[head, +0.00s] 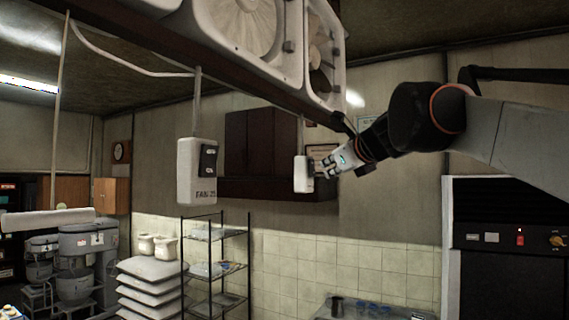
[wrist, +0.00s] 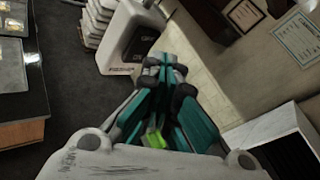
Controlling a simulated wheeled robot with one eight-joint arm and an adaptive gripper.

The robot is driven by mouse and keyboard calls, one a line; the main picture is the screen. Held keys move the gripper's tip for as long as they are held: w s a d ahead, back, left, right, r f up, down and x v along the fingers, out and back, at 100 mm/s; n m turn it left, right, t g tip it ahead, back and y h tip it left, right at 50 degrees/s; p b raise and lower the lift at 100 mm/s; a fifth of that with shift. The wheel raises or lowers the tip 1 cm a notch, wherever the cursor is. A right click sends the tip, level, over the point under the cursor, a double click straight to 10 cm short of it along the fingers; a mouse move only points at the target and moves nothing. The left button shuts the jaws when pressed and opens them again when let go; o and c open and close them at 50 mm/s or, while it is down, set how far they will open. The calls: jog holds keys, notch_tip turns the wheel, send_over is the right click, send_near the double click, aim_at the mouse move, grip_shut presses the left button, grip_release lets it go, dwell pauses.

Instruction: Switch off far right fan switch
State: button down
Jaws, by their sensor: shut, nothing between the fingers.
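The far right fan switch is a white box (head: 301,174) hanging under the fan beam in the head view. Its dark switch face is on the right side, mostly edge-on. My gripper (head: 325,169) is at that face, coming from the right, with its tips touching or very close. In the wrist view a white switch box (wrist: 118,38) with a dark panel is just beyond my gripper (wrist: 165,68), whose fingers are shut and empty. The rocker's position is too blurred to tell. Another white box marked FAN (head: 197,188) hangs nearer on the left.
Large white fans (head: 245,28) sit on the beam above. A dark wall cabinet (head: 262,150) is behind the switches. A control panel (head: 505,238) is at right. Open air surrounds the hanging boxes.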

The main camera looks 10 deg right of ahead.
jog(key=s+d, duration=0.3)
jog(key=d, duration=0.1)
jog(key=shift+f, duration=0.3)
dwell(0.4)
jog(key=shift+f, duration=0.15)
